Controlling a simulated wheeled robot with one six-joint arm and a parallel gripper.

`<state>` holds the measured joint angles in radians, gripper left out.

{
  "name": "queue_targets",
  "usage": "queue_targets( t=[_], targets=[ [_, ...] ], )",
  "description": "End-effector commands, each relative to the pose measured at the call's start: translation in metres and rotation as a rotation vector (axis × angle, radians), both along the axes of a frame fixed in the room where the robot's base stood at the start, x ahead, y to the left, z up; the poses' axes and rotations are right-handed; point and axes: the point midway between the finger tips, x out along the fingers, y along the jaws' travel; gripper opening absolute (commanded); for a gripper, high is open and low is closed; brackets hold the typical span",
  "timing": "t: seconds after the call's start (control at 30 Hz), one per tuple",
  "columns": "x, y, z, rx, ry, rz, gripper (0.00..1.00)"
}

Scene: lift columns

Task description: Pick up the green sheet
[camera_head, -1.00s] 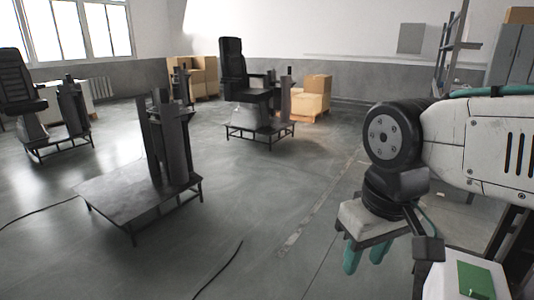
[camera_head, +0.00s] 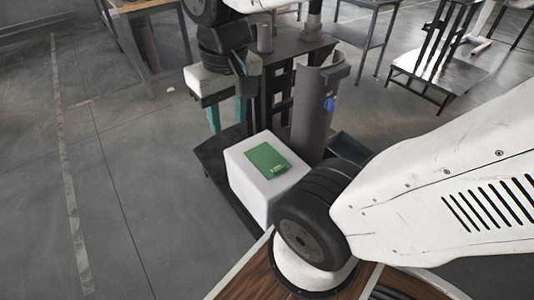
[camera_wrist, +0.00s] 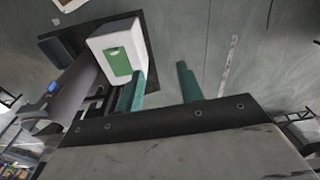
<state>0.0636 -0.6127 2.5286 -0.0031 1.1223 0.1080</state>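The green sheet (camera_head: 267,160) lies flat on top of a white box (camera_head: 254,190) in the head view. In the wrist view the green sheet (camera_wrist: 117,65) shows on the white box (camera_wrist: 103,42), beyond my gripper's left finger. My gripper (camera_wrist: 160,85) has two teal fingers spread well apart with nothing between them. In the head view my gripper (camera_head: 227,117) hangs left of and beyond the box, apart from the sheet. The sheet is fully in sight in the head view.
A dark grey cylinder (camera_head: 311,112) with a blue mark stands close behind and right of the box. A dark platform (camera_head: 212,158) lies under them. Metal tables (camera_head: 372,30) stand at the back. Open floor (camera_head: 110,200) lies to the left.

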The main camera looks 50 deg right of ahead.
Motion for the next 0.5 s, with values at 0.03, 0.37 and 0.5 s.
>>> queue_targets(
  t=[0.03,0.37,0.5],
  targets=[
    [0.016,-0.012,-0.01,0.005,0.016,-0.08,0.37],
    [0.103,-0.112,-0.102,0.039,0.043,-0.643,0.37],
    [0.121,-0.159,-0.157,0.052,0.053,-0.875,0.37]
  ],
)
